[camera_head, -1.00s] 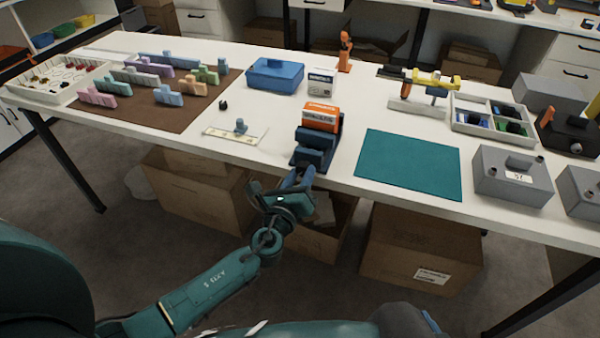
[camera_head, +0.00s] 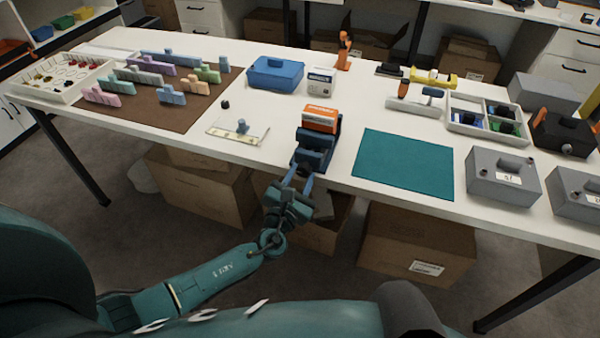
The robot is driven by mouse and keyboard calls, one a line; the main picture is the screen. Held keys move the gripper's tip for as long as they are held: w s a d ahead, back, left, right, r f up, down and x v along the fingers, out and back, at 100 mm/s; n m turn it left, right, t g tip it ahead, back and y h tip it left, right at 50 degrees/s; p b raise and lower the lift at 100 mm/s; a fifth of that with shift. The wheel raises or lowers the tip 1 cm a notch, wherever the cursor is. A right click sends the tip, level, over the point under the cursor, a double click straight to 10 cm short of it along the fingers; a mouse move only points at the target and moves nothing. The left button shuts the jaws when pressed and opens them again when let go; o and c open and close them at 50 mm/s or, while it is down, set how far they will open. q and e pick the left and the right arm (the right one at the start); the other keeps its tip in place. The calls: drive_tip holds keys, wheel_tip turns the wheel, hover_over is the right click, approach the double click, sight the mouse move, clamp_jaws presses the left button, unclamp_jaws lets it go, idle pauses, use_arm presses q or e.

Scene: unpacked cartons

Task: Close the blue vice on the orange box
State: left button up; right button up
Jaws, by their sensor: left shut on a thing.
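The blue vice (camera_head: 317,157) stands near the table's front edge. The orange box (camera_head: 320,117), orange and white, sits upright at the vice's far end, behind its blue jaw block. Whether the jaw touches the box cannot be told from here. My left gripper (camera_head: 299,180) reaches up from below the table edge, with its fingers shut on the near end of the blue vice. The part between the fingertips is too small to make out. My right gripper is not in view.
A teal mat (camera_head: 404,164) lies right of the vice, and a small pale tray (camera_head: 229,131) lies left. Grey boxes (camera_head: 502,177) stand at the right. Cardboard cartons (camera_head: 415,245) lie under the table.

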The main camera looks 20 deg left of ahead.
use_arm(q)
drive_tip(key=shift+m+p, duration=0.4)
drive_tip(key=shift+m, duration=0.7)
drive_tip(key=o, duration=1)
drive_tip(key=shift+c, duration=0.2)
drive_tip(key=shift+s, duration=0.15)
drive_tip(key=s, duration=1.3)
drive_tip(key=shift+a, duration=0.2)
